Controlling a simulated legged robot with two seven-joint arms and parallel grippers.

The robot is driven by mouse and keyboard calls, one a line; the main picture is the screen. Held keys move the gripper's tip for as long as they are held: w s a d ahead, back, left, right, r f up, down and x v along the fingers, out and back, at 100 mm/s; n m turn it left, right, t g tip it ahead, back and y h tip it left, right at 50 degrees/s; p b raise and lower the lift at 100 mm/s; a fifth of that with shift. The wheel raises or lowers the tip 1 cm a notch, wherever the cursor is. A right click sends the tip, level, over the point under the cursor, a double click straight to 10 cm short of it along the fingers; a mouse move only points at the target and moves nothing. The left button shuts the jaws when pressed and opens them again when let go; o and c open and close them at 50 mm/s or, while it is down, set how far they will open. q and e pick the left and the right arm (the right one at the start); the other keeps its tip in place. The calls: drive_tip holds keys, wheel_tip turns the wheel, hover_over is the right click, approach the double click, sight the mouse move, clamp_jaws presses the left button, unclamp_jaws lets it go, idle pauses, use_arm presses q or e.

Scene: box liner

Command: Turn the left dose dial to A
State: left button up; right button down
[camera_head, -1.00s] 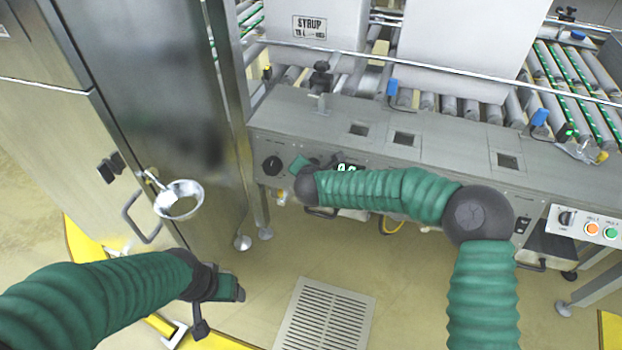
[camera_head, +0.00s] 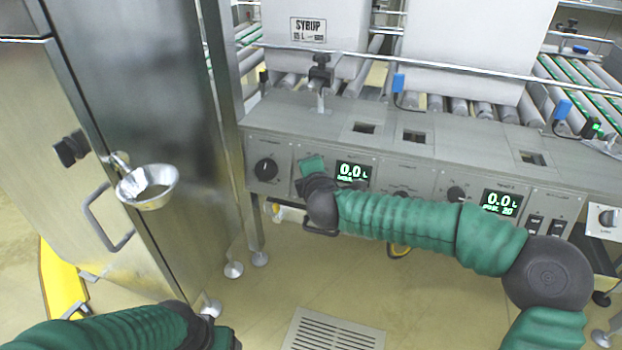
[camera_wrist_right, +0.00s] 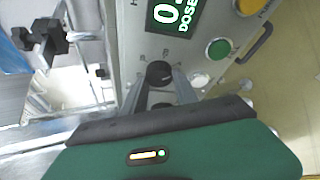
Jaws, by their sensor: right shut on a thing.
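The left dose dial is a round black knob (camera_wrist_right: 159,73) on the grey front panel, seen in the right wrist view between my gripper's two fingers. My right gripper (camera_wrist_right: 160,88) is shut on this dial. In the head view my right gripper (camera_head: 312,168) covers the dial, just left of the left display (camera_head: 352,172), which reads 0.0 L. The dial's pointer and its letter marks cannot be read. My left gripper (camera_head: 226,338) is at the bottom edge of the head view, partly cut off, away from the panel.
Another black knob (camera_head: 265,170) sits at the panel's left end. A second dial (camera_head: 456,194) and display (camera_head: 502,203) are farther right. A steel cabinet with a metal funnel cup (camera_head: 148,186) stands at left. White boxes (camera_head: 318,60) stand on rollers behind the panel.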

drive_tip(key=shift+w+d, duration=0.1)
drive_tip(key=shift+d, duration=0.1)
drive_tip(key=c, duration=1)
unclamp_jaws()
drive_tip(key=shift+f, duration=0.1)
drive_tip(key=shift+o, duration=0.2)
drive_tip(key=shift+a, duration=0.1)
drive_tip(key=p+v, duration=0.4)
drive_tip(key=v, duration=1.3)
